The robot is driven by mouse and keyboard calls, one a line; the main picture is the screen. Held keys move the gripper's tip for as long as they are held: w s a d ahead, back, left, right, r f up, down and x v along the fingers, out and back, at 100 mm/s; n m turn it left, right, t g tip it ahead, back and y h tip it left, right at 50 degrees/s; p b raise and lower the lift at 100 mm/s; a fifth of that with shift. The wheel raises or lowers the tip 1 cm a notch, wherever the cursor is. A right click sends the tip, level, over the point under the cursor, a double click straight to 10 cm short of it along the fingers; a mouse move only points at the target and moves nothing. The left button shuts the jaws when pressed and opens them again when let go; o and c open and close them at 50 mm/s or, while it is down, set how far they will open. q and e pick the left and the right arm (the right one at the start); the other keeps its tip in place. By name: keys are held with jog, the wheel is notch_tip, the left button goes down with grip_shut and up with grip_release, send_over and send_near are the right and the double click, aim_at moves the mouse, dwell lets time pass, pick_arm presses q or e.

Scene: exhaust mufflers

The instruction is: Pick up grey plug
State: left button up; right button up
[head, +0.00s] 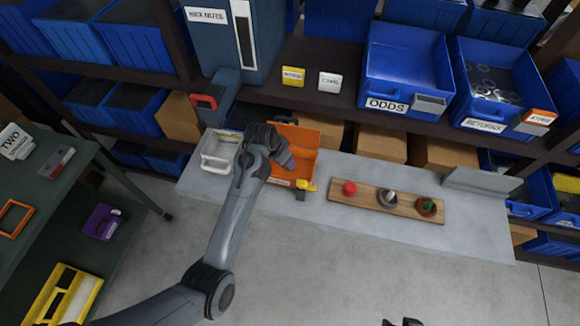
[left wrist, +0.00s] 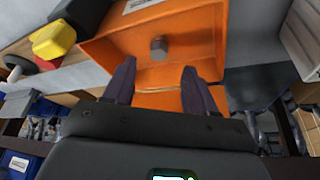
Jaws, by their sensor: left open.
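A small grey plug (left wrist: 159,47) lies inside the orange bin (left wrist: 205,30) in the left wrist view. My left gripper (left wrist: 158,82) is open and empty, its two dark fingers pointing into the bin. The plug is beyond the fingertips, roughly centred between them and apart from them. In the head view my left gripper (head: 289,161) is over the orange bin (head: 305,140), and my arm hides part of the bin and the plug in it. Two dark tips at the head view's bottom edge may be my right gripper (head: 402,322); its jaws cannot be judged.
A white bin (head: 216,155) stands left of the orange bin. A yellow piece (head: 306,185) is at the bin's front right. A wooden board (head: 367,203) holds red, grey and green-topped parts. Shelves with blue bins (head: 408,65) rise behind; the bench's front strip is clear.

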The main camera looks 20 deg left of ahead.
pick_arm(q)
jog(key=x, duration=0.3)
jog(key=b+x, duration=0.1)
jog(key=x, duration=0.1)
jog(key=shift+s+f, duration=0.1)
jog(key=shift+s, duration=0.35)
jog(key=shift+w+f, duration=0.2)
jog(key=shift+f, duration=0.15)
jog(key=shift+c, duration=0.5)
grip_shut()
